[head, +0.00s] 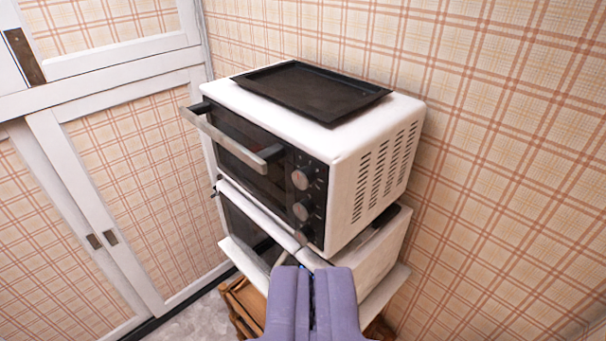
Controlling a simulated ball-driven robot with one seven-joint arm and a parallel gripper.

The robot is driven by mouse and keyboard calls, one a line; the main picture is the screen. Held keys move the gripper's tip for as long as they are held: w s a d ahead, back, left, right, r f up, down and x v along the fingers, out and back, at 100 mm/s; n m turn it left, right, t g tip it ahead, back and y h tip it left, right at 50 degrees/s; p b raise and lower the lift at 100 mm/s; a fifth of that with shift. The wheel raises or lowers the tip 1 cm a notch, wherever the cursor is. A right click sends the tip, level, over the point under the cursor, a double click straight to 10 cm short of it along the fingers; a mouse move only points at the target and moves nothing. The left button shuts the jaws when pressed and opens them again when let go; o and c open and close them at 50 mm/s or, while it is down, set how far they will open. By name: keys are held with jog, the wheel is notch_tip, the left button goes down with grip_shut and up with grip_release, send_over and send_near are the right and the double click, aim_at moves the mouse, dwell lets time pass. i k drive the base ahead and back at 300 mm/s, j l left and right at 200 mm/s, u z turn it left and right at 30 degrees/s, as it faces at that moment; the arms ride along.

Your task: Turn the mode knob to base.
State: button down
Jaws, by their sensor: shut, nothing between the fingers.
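A white toaster oven (348,158) stands in the middle of the head view, its dark front facing left. A third knob or dark shape low on the panel is unclear. My purple gripper (311,270) is at the bottom centre, below and in front of the oven, shut and empty. It appears apart from the knobs.
A black tray (311,92) lies on top of the oven. The oven's handle bar (228,138) sticks out to the left. Another white appliance (372,255) is beneath it, above a wooden stand (243,303). White-framed plaid doors (135,180) are left; a plaid wall (500,170) is right.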

aim_at(305, 208)
jog(key=i+l+u, duration=0.2)
jog(key=i, duration=0.2)
jog(key=i+l+u, duration=0.15)
jog(key=i+l, duration=0.15)
jog(key=i, duration=0.1)
